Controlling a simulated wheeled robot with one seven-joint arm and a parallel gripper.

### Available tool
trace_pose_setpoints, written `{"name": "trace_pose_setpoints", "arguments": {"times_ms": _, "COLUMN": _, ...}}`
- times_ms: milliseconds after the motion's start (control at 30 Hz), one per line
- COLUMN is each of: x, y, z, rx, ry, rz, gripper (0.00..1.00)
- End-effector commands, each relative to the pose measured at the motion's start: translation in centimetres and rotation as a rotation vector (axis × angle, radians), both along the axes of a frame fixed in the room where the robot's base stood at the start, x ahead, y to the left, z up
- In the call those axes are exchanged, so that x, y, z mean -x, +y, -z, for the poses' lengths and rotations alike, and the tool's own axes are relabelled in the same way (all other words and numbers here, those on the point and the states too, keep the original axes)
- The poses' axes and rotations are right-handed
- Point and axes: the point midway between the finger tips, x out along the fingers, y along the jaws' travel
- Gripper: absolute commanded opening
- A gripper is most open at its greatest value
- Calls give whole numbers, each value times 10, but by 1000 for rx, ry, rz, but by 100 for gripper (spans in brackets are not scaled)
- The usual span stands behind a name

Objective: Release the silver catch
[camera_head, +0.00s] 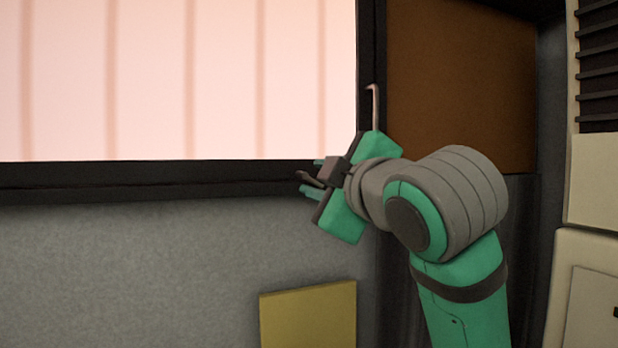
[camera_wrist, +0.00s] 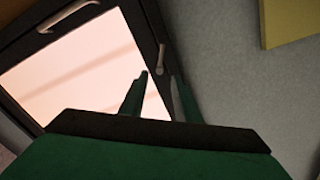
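A small silver catch (camera_wrist: 161,57) sits on the dark lower frame bar of a window (camera_wrist: 80,75). In the head view the catch (camera_head: 307,178) shows as a small grey-brown lever at the fingers. My gripper (camera_wrist: 160,77) is open, with two green fingers apart and nothing seen between them. In the wrist view the catch lies just beyond the fingertips, in line with the gap. In the head view my gripper (camera_head: 311,176) points left at the lower frame bar. Whether a finger touches the catch cannot be told.
A longer pale handle (camera_head: 374,112) stands on the window's right frame post, above my gripper; it also shows in the wrist view (camera_wrist: 68,15). Below the window is a grey wall (camera_head: 130,260) with a yellow panel (camera_head: 308,318). A brown panel (camera_head: 460,80) is at the right.

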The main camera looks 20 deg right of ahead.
Motion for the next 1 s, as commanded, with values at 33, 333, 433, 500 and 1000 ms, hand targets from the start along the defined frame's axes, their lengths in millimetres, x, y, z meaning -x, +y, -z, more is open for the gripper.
{"name": "trace_pose_setpoints", "arguments": {"times_ms": 33, "x": 10, "y": -1, "z": 0, "rx": 2, "ry": -2, "rz": 2, "gripper": 30}}
{"name": "trace_pose_setpoints", "arguments": {"times_ms": 333, "x": 41, "y": -3, "z": 0, "rx": 2, "ry": 1, "rz": 3, "gripper": 30}}
{"name": "trace_pose_setpoints", "arguments": {"times_ms": 433, "x": 43, "y": -3, "z": 0, "rx": 1, "ry": 1, "rz": 3, "gripper": 30}}
{"name": "trace_pose_setpoints", "arguments": {"times_ms": 500, "x": 43, "y": -3, "z": 0, "rx": 1, "ry": 1, "rz": 3, "gripper": 30}}
{"name": "trace_pose_setpoints", "arguments": {"times_ms": 1000, "x": 33, "y": -6, "z": 12, "rx": -36, "ry": -4, "rz": -9, "gripper": 30}}
